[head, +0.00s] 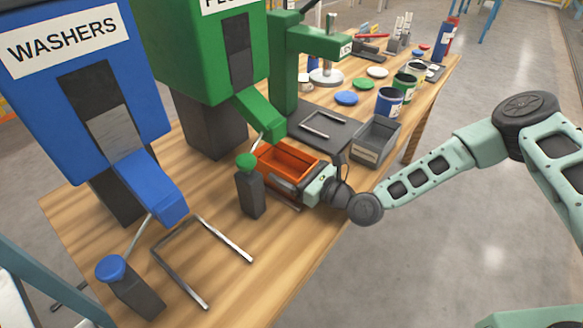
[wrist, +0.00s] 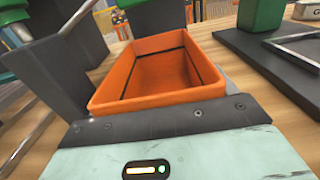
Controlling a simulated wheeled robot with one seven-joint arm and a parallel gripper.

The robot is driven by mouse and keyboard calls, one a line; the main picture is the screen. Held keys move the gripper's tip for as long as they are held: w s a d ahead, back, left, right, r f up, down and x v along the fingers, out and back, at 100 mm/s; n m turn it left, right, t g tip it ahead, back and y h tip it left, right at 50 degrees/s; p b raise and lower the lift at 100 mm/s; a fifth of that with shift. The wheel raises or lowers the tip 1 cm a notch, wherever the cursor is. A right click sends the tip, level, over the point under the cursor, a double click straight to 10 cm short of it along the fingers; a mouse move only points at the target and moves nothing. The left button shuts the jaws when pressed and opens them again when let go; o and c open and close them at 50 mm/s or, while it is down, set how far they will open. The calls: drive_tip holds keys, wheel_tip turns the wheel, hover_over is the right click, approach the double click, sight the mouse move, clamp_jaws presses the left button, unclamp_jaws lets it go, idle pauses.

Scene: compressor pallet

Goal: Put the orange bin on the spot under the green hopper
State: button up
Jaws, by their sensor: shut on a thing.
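The orange bin (head: 290,160) is at the green hopper's (head: 200,45) chute (head: 262,116), close to the tabletop. I cannot tell whether it rests on the wood. My gripper (head: 288,187) is shut on the bin's near side. In the wrist view the bin (wrist: 160,75) lies straight ahead, upright, and its visible inside looks empty. The spot under the green hopper is mostly hidden by the bin and gripper; a short piece of metal rail (head: 288,203) shows beside the gripper. A dark post with a green knob (head: 250,190) stands just left of the bin.
The blue washers hopper (head: 85,70) stands at left, with an empty metal frame (head: 205,262) and a blue-knobbed post (head: 130,288) before it. A grey bin (head: 375,140) and a dark plate with a metal frame (head: 322,125) are right of the orange bin. Cans and lids stand farther back.

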drive_tip(key=shift+f, duration=0.15)
drive_tip(key=o, duration=0.9)
drive_tip(key=shift+r, duration=0.3)
drive_tip(key=b+v, duration=0.1)
drive_tip(key=v, duration=0.4)
drive_tip(key=b+v, duration=0.1)
drive_tip(key=v, duration=0.4)
drive_tip(key=shift+s+d+f+b, duration=0.15)
drive_tip(key=shift+d+f+b, duration=0.05)
drive_tip(key=shift+d+b, duration=0.1)
drive_tip(key=shift+s+d+r, duration=0.1)
drive_tip(key=shift+s+d, duration=0.4)
drive_tip(key=shift+d, duration=0.05)
